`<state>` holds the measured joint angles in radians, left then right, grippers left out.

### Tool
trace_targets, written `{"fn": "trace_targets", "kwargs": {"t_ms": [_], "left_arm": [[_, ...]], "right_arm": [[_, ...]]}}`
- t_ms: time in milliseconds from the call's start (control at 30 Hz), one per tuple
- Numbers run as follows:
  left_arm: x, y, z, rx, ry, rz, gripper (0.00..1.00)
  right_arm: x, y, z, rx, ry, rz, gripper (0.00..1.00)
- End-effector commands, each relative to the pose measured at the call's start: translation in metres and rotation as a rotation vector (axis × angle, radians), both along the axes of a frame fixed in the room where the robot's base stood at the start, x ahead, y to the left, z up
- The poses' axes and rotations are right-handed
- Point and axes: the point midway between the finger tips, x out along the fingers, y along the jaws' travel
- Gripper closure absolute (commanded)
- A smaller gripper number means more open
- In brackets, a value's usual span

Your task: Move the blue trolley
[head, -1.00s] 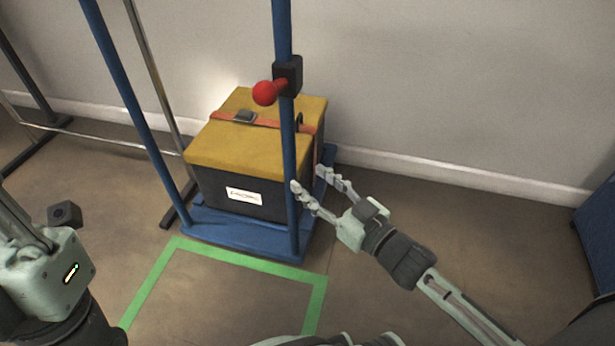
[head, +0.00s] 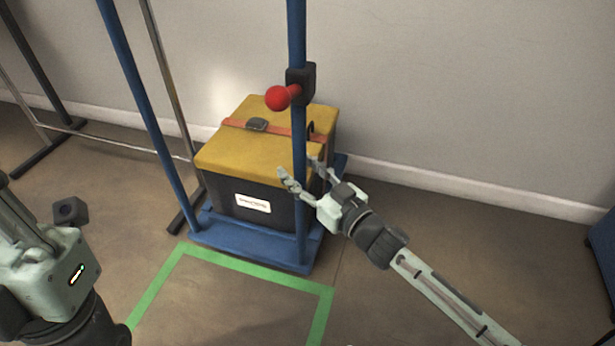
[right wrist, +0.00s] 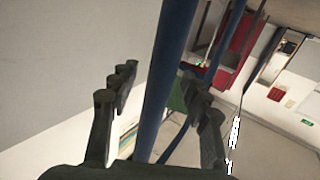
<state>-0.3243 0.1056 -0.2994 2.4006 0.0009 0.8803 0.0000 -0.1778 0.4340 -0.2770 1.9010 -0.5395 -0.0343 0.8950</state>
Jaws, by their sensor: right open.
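The blue trolley (head: 215,228) stands by the wall, with a flat blue base, two uprights and a black post clamp carrying a red knob (head: 278,98). A dark box (head: 232,190) with a mustard lid and orange strap sits on its base. My right gripper (head: 304,172) is open at the trolley's near right post, below the knob. In the right wrist view the blue post (right wrist: 168,75) runs between the open fingers (right wrist: 160,105). I cannot tell if they touch it. Of my left arm only links show at lower left; its fingers are not seen.
A green tape outline (head: 255,268) lies on the floor just in front of the trolley, with clear floor inside. A metal rack (head: 95,140) stands behind left. A blue object (head: 605,250) is at the right edge. The wall skirting (head: 450,188) runs behind.

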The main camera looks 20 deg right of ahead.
Motion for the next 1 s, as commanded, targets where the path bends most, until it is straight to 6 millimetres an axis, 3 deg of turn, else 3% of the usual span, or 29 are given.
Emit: {"fn": "trace_targets", "kwargs": {"t_ms": [233, 600, 1000], "left_arm": [[-0.0005, 0.0001, 0.0014, 0.001, -0.004, 0.000, 1.00], [-0.0020, 0.0006, 0.0032, 0.000, -0.012, 0.000, 1.00], [-0.0021, 0.0006, 0.0031, 0.001, -0.013, 0.000, 1.00]], "right_arm": [[0.0003, 0.0000, -0.0003, 0.000, 0.001, 0.000, 0.53], [0.0001, 0.0000, -0.0002, 0.000, 0.000, 0.000, 0.99], [0.0001, 0.0001, -0.0001, 0.001, 0.000, 0.000, 1.00]]}}
